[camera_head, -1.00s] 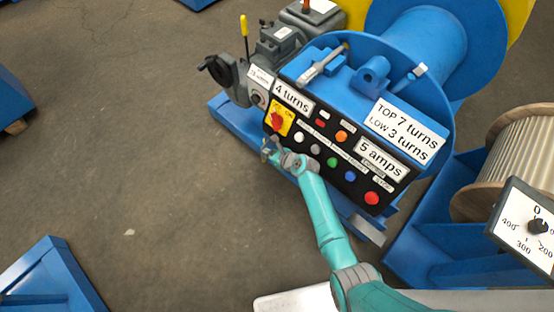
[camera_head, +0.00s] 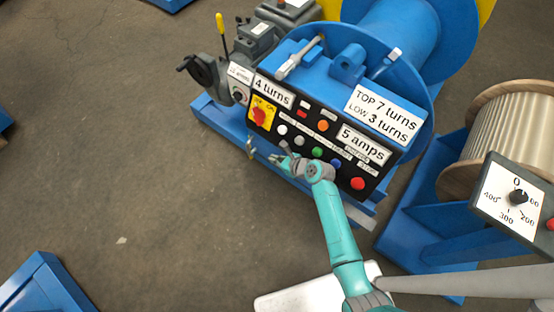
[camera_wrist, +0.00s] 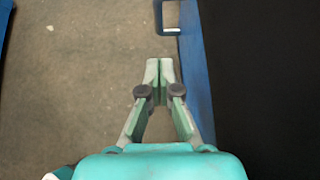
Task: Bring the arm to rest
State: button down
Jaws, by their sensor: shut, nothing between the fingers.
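My teal arm (camera_head: 338,225) reaches up from the bottom of the head view toward the front of a black control panel (camera_head: 315,135). My gripper (camera_head: 252,150) is left of the wrist, in front of the panel's lower left part. In the wrist view my gripper (camera_wrist: 159,66) is shut, its fingertips together with nothing between them. It hangs above the bare floor (camera_wrist: 85,90), beside a blue frame edge (camera_wrist: 195,75) and a dark surface (camera_wrist: 262,80) on the right. I see no contact with the panel.
The panel carries a red-and-yellow switch (camera_head: 261,114), several coloured buttons and a red button (camera_head: 357,183). A blue drum (camera_head: 400,40) stands behind it. A cable reel (camera_head: 515,130) and a dial box (camera_head: 510,200) stand at right.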

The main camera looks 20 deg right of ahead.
jog(key=shift+s+d+r, duration=0.25)
jog(key=shift+s+r, duration=0.1)
jog(key=shift+s, duration=0.05)
jog(key=s+d+r+n+t+h, duration=0.15)
jog(key=s+n, duration=0.45)
jog(key=s, duration=0.6)
jog(key=s+d+r+n+t+h, duration=0.1)
jog(key=s+d+n+h, duration=0.15)
jog(key=s+n, duration=0.65)
jog(key=s+r+n+t+h, duration=0.1)
jog(key=s+r+n, duration=0.6)
jog(key=s+r, duration=0.3)
jog(key=s+d+r+n+t+h, duration=0.1)
jog(key=s+r+n, duration=0.6)
jog(key=r, duration=0.8)
jog(key=s+t, duration=0.1)
jog(key=s, duration=0.2)
jog(key=shift+r, duration=0.3)
jog(key=shift+s+d+t, duration=0.1)
jog(key=shift+t, duration=0.15)
